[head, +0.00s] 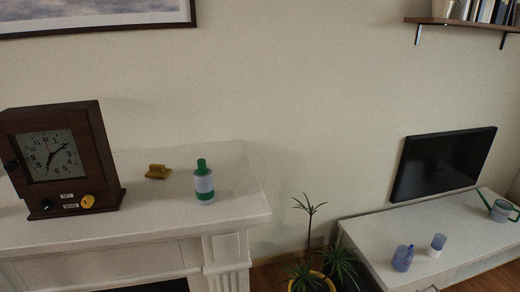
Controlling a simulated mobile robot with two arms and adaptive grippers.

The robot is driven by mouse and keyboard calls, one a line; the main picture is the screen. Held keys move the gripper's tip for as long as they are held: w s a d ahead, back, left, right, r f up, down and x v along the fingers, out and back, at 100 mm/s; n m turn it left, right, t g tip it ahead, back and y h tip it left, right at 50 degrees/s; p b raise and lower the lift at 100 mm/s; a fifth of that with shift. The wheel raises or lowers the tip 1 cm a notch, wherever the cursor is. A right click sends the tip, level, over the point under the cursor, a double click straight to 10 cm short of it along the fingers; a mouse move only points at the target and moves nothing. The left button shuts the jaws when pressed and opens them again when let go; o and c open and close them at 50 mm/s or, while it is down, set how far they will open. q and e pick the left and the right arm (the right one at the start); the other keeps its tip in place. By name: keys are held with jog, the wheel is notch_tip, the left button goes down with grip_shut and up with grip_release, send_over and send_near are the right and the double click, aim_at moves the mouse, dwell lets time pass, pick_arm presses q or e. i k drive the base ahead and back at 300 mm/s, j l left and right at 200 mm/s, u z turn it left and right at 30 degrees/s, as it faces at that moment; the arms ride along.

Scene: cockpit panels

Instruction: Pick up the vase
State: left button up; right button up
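No object is plainly a vase. A small translucent blue vessel (403,258), perhaps the vase, stands on the low white cabinet (375,232) at the lower right. A blue and white cup-like vessel (437,244) stands just right of it. A bottle (204,184) with a green cap, green base and pale middle stands upright on the white mantel (150,219) at the left. Neither of my grippers is in view.
A dark wooden clock (60,160) and a small yellow-brown object (157,172) are on the mantel. A potted plant (310,270) stands between mantel and cabinet. A shelf (465,24) hangs above.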

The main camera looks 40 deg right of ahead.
aim_at(440, 239)
jog(key=z, duration=2.6)
jog(key=i+l+z, duration=0.6)
jog(key=i, duration=0.25)
jog(key=i+z, duration=0.35)
jog(key=i+l, duration=0.1)
jog(key=i, duration=0.55)
jog(key=i+l+u, duration=0.15)
jog(key=i, duration=0.45)
jog(key=i+l, duration=0.15)
jog(key=i, duration=0.5)
jog(key=j+u, duration=0.05)
